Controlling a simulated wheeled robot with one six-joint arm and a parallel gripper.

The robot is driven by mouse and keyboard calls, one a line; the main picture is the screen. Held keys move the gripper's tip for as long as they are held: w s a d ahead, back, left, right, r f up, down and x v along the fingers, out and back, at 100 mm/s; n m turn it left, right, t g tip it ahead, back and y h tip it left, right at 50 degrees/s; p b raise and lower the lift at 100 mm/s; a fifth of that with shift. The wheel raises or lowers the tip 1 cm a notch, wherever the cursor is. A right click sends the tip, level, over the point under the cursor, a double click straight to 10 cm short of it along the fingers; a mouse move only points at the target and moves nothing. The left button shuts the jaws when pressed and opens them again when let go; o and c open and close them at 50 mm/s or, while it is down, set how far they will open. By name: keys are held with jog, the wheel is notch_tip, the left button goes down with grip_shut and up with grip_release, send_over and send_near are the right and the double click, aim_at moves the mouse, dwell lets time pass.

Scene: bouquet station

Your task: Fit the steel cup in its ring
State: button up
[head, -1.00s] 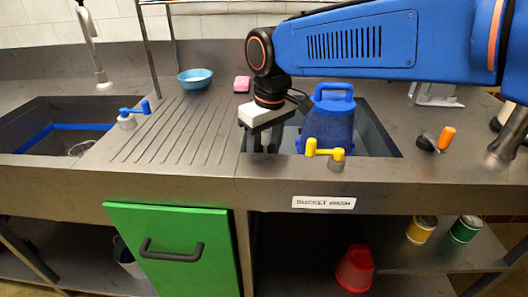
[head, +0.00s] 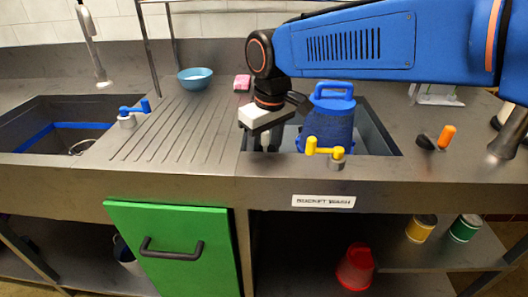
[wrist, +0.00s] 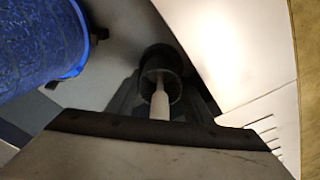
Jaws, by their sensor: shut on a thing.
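My gripper (head: 268,142) reaches down into the left end of the right-hand sink basin. In the wrist view its dark fingers (wrist: 160,108) are shut on a pale upright stem. The stem rises from the middle of a round, dark cup-like thing (wrist: 158,57), which I take to be the steel cup. I cannot make out its ring apart from the cup, or tell whether the cup sits in it or above it. In the head view the cup is hidden by the basin's front edge and my gripper.
A blue bucket (head: 330,120) stands in the same basin, close right of my gripper; it also shows in the wrist view (wrist: 40,42). A yellow tap handle (head: 325,149) sits at the front edge.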

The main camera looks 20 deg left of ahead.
jog(key=shift+f, duration=0.8)
jog(key=o, duration=1.2)
jog(key=shift+c, duration=0.2)
notch_tip(320, 180, up, 17)
jog(key=s+d, duration=0.1)
jog(key=shift+d, duration=0.4)
jog(key=shift+r, duration=0.1)
